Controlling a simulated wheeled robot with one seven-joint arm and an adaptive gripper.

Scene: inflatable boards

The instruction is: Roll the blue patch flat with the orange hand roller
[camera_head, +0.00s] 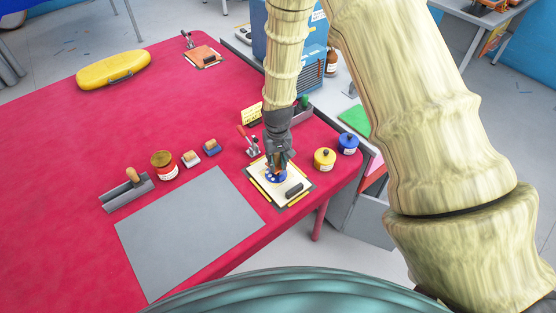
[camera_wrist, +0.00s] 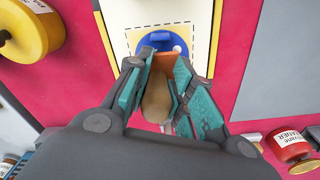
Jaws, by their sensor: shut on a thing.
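The blue patch (camera_head: 270,181) lies on a cream board (camera_head: 261,186) at the table's right end. It also shows in the wrist view (camera_wrist: 150,40), inside a dashed outline, with a white spot at its right. My gripper (camera_head: 277,166) is low over the patch, pointing down. In the wrist view my gripper (camera_wrist: 163,68) is shut on the tan handle (camera_wrist: 156,100) of the orange hand roller (camera_wrist: 166,61). The roller's orange part overlaps the patch's near edge; I cannot tell whether it touches. The fingers hide part of the roller and patch.
A dark block (camera_head: 293,190) lies on the board. A red-handled clamp (camera_head: 250,144) stands behind it. Yellow (camera_head: 324,159) and blue (camera_head: 348,143) pots stand to its right.

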